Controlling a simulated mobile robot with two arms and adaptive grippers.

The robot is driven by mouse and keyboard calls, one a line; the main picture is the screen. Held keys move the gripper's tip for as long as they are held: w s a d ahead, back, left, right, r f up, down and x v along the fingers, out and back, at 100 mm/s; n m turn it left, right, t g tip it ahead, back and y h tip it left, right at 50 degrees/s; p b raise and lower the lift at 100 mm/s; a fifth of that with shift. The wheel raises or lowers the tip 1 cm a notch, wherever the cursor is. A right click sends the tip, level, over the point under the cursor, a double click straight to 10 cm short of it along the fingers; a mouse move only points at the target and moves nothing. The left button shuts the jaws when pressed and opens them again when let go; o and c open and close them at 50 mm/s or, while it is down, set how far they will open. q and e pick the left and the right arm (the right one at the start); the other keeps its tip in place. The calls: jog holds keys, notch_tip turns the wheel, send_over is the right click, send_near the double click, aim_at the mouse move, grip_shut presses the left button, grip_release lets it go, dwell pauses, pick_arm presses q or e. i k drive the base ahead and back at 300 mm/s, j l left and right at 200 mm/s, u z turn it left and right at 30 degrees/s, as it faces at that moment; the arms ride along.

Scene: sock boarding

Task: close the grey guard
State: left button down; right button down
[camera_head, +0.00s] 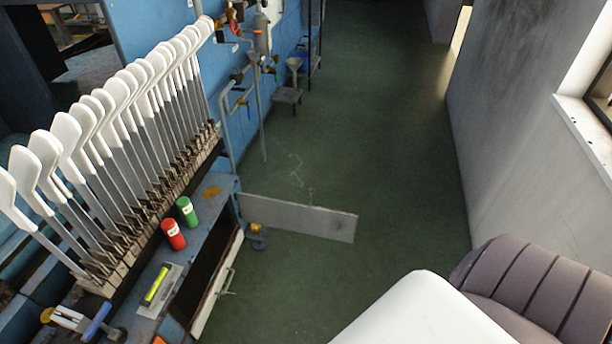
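The grey guard (298,217) is a flat, long panel. It stands out from the right side of the blue machine (222,190) over the green floor, swung open at an angle. Its left end is at the machine's edge and its right end is free. Neither of my grippers shows in the head view, so I cannot see where they are relative to the guard.
White sock forms (140,85) stand in a row along the machine. A red can (173,235), a green can (187,212) and a yellow-green level-like item (157,285) are on the ledge. Below, a pale handled panel (216,290) hangs tilted. The green floor (375,120) is clear toward the grey wall (510,110).

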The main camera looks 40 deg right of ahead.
aim_at(316, 221)
jog(key=k+j+u, duration=0.1)
jog(key=k+u, duration=0.3)
jog(key=k+j+u, duration=0.35)
jog(key=k, duration=0.25)
jog(key=l+u, duration=0.95)
jog(key=u, duration=0.2)
jog(key=k+l+u, duration=0.1)
jog(key=l+u, duration=0.3)
jog(key=k+l, duration=0.25)
jog(key=l, duration=0.35)
jog(key=k+l, duration=0.25)
jog(key=l, duration=0.35)
jog(key=k+l, duration=0.25)
jog(key=l, duration=0.35)
jog(key=k+l, duration=0.25)
jog(key=l, duration=0.35)
jog(key=k+l, duration=0.25)
jog(key=l, duration=0.35)
jog(key=k+l, duration=0.3)
jog(key=l, duration=0.3)
jog(key=k+l, duration=0.25)
jog(key=l, duration=0.35)
jog(key=k+l, duration=0.25)
jog(key=l, duration=0.35)
